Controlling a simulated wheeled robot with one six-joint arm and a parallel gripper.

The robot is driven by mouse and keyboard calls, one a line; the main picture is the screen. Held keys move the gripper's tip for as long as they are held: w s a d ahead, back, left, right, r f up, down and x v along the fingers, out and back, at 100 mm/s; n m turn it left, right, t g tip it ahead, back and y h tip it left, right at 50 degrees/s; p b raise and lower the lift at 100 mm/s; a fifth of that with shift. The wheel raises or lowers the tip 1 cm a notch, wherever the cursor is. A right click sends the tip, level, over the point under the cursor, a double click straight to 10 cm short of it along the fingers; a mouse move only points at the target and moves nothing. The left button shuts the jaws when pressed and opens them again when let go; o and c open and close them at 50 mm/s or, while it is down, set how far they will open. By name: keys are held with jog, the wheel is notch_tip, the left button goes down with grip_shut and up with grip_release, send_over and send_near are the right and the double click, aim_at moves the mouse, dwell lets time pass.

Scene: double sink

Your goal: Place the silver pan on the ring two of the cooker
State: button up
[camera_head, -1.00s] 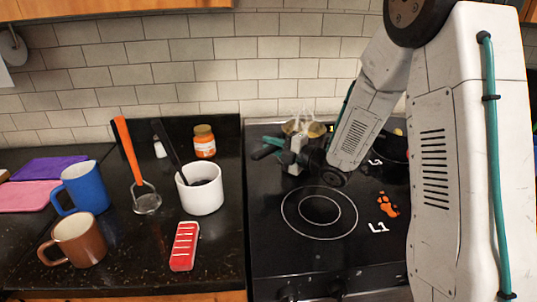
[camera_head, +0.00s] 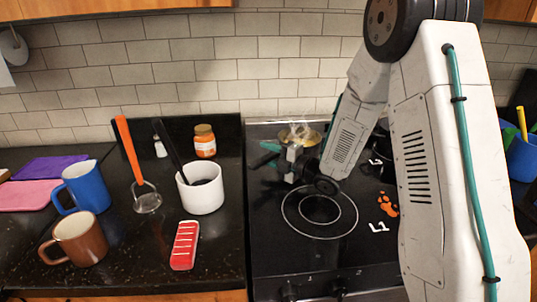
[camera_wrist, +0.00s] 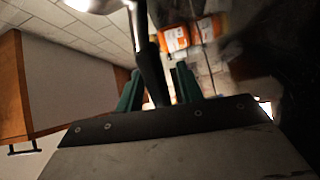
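The silver pan (camera_head: 313,137) is at the back left of the black cooker (camera_head: 262,222), with a yellowish sheen on it. The arm and gripper partly hide it. My gripper (camera_head: 268,154) is just in front of the pan. In the wrist view, a dark handle (camera_wrist: 150,62) passes between the two green fingers of my gripper (camera_wrist: 160,88), which close on it. A bright part of the pan shows at the top edge. A ringed burner (camera_head: 320,211) at the front left of the cooker is bare.
A tiled wall closes the back. My arm hides the cooker's right side.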

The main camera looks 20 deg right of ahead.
jog(key=shift+r, duration=0.15)
jog(key=v, duration=1.2)
jog(key=shift+d, duration=0.1)
jog(key=shift+w+d+r+m+h, duration=0.15)
jog(key=shift+w+m+h, duration=0.15)
jog(key=shift+w+h, duration=0.15)
jog(key=s+d+r+m+g+h, duration=0.45)
jog(key=r+m+h, duration=0.25)
jog(key=m+h, duration=0.55)
jog(key=s+a+r+m+g, duration=0.1)
jog(key=s+a+m+g, duration=0.1)
jog(key=s, duration=0.7)
jog(key=s+a+r+m+g+y, duration=0.1)
jog(key=s+a+m+g, duration=0.1)
jog(key=s+m, duration=0.3)
jog(key=s+a+r+m+g+y, duration=0.1)
jog(key=s+a+r+m+g, duration=0.1)
jog(key=s, duration=1.2)
jog(key=shift+a+m+g, duration=0.6)
jog(key=shift+m+g, duration=0.65)
